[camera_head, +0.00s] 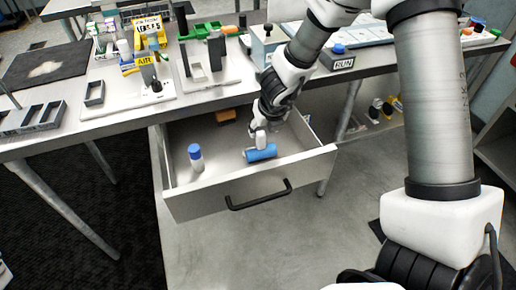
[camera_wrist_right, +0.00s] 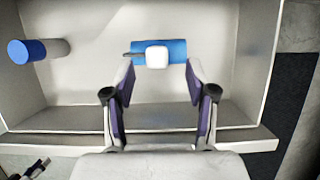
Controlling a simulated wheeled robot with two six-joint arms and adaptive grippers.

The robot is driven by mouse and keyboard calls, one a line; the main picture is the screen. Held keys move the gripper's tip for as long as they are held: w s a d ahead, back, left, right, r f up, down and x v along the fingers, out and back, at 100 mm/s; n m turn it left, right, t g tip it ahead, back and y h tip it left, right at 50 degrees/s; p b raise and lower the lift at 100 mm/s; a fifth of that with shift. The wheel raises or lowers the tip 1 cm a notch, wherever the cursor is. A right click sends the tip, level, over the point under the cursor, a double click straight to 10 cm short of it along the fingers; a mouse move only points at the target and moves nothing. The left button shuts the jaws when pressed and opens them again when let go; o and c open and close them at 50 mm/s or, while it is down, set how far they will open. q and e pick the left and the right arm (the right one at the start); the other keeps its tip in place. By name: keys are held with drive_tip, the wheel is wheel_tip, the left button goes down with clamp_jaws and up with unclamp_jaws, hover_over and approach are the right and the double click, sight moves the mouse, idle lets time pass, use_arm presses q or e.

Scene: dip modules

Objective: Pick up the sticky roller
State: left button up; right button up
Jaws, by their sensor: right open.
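The sticky roller appears to be the blue cylinder (camera_head: 264,152) lying on its side in the open drawer (camera_head: 228,173). It also shows in the right wrist view (camera_wrist_right: 176,48), with a small white block (camera_wrist_right: 156,57) over its middle; I cannot tell whether that block is part of it. My right gripper (camera_head: 257,143) points down into the drawer at the roller. In the wrist view, its two fingers (camera_wrist_right: 160,78) are apart, with the roller just beyond their tips and nothing clearly held between them. My left gripper is not in view.
A white cylinder with a blue top (camera_head: 196,160) stands in the drawer's left part, and a brown block (camera_head: 226,115) lies at its back. The drawer walls surround the gripper. The tabletop (camera_head: 120,120) above holds trays, racks and a RUN button box (camera_head: 338,59).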

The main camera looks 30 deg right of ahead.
sight(262, 134)
drive_tip(key=x, duration=0.1)
drive_tip(key=b+x, duration=0.1)
drive_tip(key=x, duration=0.3)
drive_tip(key=shift+a+f+b, duration=0.1)
drive_tip(key=shift+a+b, duration=0.1)
drive_tip(key=shift+b, duration=0.2)
drive_tip(key=shift+w+f, duration=0.15)
clamp_jaws()
drive_tip(key=shift+r, duration=0.2)
wheel_tip(262, 134, up, 12)
drive_tip(key=p, duration=0.9)
drive_tip(key=w+a+p, duration=0.2)
drive_tip(key=a+p, duration=0.2)
drive_tip(key=a, duration=0.4)
drive_tip(key=w+a+p, duration=0.2)
drive_tip(key=a+p, duration=0.3)
drive_tip(key=a, duration=0.4)
drive_tip(key=shift+a, duration=0.25)
